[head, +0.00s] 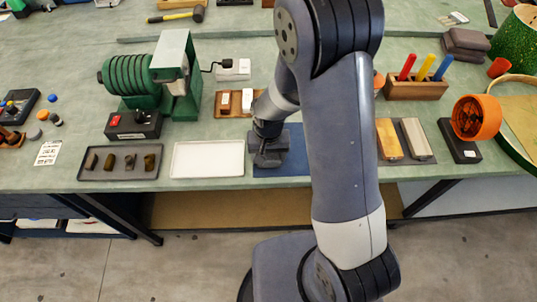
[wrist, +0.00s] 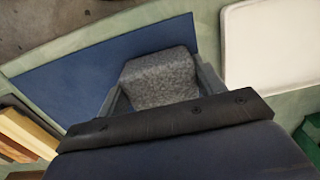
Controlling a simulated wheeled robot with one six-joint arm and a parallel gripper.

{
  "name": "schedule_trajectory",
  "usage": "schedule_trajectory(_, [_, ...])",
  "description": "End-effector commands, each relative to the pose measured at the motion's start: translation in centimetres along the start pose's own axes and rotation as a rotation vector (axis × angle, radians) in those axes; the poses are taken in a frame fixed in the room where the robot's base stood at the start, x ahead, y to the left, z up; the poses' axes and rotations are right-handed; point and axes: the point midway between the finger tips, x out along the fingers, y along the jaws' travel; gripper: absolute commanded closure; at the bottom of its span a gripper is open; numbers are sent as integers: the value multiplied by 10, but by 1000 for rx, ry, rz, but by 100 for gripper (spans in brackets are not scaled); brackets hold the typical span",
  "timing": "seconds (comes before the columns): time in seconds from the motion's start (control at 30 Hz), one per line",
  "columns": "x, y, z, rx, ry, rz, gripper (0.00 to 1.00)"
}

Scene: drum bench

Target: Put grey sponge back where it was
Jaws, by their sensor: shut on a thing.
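The grey sponge (wrist: 160,76) is a speckled grey block, seen in the wrist view between the two fingers of my gripper (wrist: 163,88). My gripper is shut on it. The sponge is over the blue mat (wrist: 75,72), near the mat's edge on the white tray's side. In the head view my gripper (head: 268,160) points down over the left part of the blue mat (head: 295,165), just right of the white tray (head: 208,160). I cannot tell whether the sponge touches the mat. My arm hides much of the mat's right side in the head view.
The white tray is empty. A dark tray (head: 120,163) with several small brown pieces lies further left. A wooden holder (head: 228,104) with white blocks stands behind my gripper. Right of my arm lie wooden blocks (head: 388,140) and an orange cup-shaped part (head: 476,118).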

Motion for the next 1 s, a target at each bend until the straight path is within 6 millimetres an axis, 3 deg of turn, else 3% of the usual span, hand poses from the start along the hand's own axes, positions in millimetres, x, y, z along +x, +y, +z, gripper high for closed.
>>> schedule_trajectory(0.27, [5,0,0,0,0,0,57])
schedule_trajectory(0.3, [3,0,0,0,0,0,33])
schedule_trajectory(0.53, [3,0,0,0,0,0,14])
schedule_trajectory(0.83, [0,0,0,0,0,0,14])
schedule_trajectory(1.0, [-12,0,-1,0,5,-2,14])
